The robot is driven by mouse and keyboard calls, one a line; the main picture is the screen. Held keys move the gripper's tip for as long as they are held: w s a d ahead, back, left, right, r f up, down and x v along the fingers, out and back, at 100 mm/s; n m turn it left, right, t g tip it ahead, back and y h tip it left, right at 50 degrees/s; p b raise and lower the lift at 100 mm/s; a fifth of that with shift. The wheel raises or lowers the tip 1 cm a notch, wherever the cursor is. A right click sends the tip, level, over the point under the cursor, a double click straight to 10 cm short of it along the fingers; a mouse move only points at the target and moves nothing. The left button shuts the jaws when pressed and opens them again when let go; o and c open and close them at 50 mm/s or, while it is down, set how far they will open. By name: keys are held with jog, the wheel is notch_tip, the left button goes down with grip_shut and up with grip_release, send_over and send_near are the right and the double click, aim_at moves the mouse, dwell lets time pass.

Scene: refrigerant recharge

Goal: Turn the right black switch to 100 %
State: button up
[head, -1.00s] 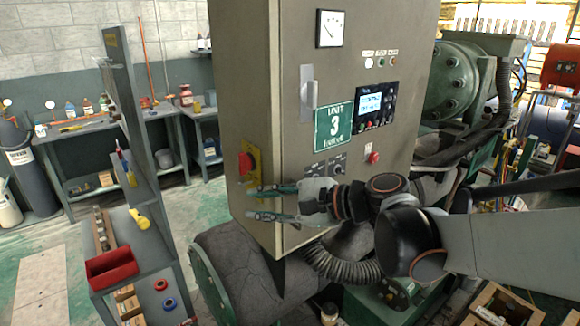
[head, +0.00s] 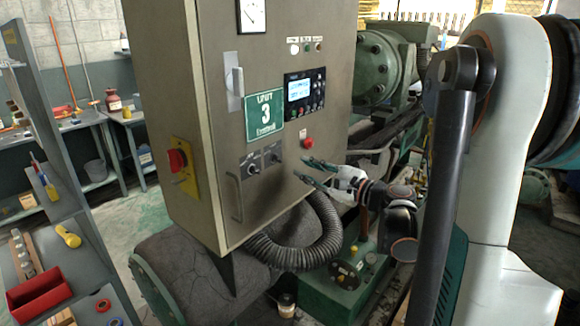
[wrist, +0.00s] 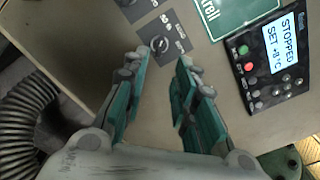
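The right black switch (head: 275,158) is a small knob on a dark plate low on the grey cabinet door. In the wrist view this switch (wrist: 159,44) lies just beyond the gap between my fingers, its plate marked 50 and 100. The left black switch (head: 251,169) sits beside it; only part of its plate shows in the wrist view. My gripper (head: 309,170) is open and empty, to the right of the switches in the head view, with its green-padded fingers pointing at the door. In the wrist view my gripper (wrist: 160,88) shows a wide gap, apart from the switch.
A red button (head: 308,142) and a display panel (head: 304,92) reading STOPPED are on the door. A door handle (head: 234,192) is to the left. A ribbed hose (head: 322,235) curves below the gripper. A red rotary switch (head: 177,159) is on the cabinet's side.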

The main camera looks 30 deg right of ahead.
aim_at(280, 160)
jog(key=x, duration=0.8)
jog(key=shift+w+a+p, duration=0.1)
jog(key=shift+w+p, duration=0.05)
jog(key=shift+p, duration=0.15)
jog(key=shift+w+f, duration=0.1)
jog(key=shift+w, duration=0.05)
grip_shut()
